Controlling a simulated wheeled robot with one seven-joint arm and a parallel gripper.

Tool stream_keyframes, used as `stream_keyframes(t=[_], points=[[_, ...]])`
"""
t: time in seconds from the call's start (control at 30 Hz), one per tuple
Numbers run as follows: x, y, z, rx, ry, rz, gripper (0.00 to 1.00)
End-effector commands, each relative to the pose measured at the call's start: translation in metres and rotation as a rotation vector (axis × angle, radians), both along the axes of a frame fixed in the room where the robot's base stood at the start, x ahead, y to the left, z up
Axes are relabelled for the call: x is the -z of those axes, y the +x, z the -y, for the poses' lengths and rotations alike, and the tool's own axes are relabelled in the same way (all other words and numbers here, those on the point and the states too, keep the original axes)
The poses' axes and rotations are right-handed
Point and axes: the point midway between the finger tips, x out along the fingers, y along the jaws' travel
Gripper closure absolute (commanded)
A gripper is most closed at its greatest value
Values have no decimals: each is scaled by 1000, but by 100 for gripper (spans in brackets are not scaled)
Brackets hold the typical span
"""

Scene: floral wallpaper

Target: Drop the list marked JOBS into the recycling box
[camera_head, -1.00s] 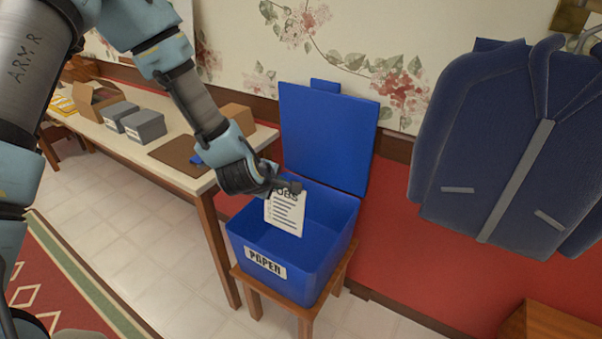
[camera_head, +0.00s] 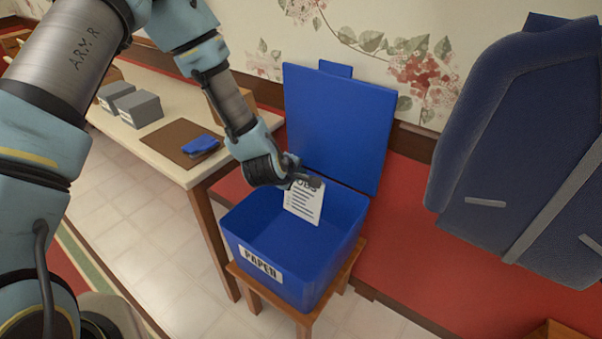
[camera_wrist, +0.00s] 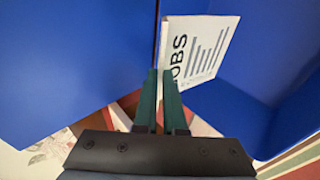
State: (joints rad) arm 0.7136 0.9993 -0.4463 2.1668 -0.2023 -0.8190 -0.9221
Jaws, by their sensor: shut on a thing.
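The list marked JOBS (camera_head: 303,204) is a white sheet with dark lines of writing. It hangs down from my gripper (camera_head: 314,183), which is shut on its top edge. In the wrist view the list (camera_wrist: 199,50) shows beyond the closed fingers (camera_wrist: 160,80). The recycling box (camera_head: 262,224) is blue, with a label reading PAPER on its front and its lid (camera_head: 338,125) standing open at the back. The list hangs over the open box, with its lower part seeming to be within the rim; its exact depth is hard to tell.
The box stands on a wooden stool (camera_head: 300,320). A table (camera_head: 130,130) at left holds grey boxes (camera_head: 138,108), a brown mat (camera_head: 165,146) and a blue item (camera_head: 201,146).

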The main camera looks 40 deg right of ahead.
Motion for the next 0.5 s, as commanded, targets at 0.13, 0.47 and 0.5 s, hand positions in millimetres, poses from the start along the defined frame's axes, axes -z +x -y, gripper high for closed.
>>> stream_keyframes(t=[0.13, 0.47, 0.5], points=[[14, 0, 0, 0, 1, 0, 100], [51, -1, 0, 1, 1, -1, 100], [53, -1, 0, 1, 1, 0, 100]])
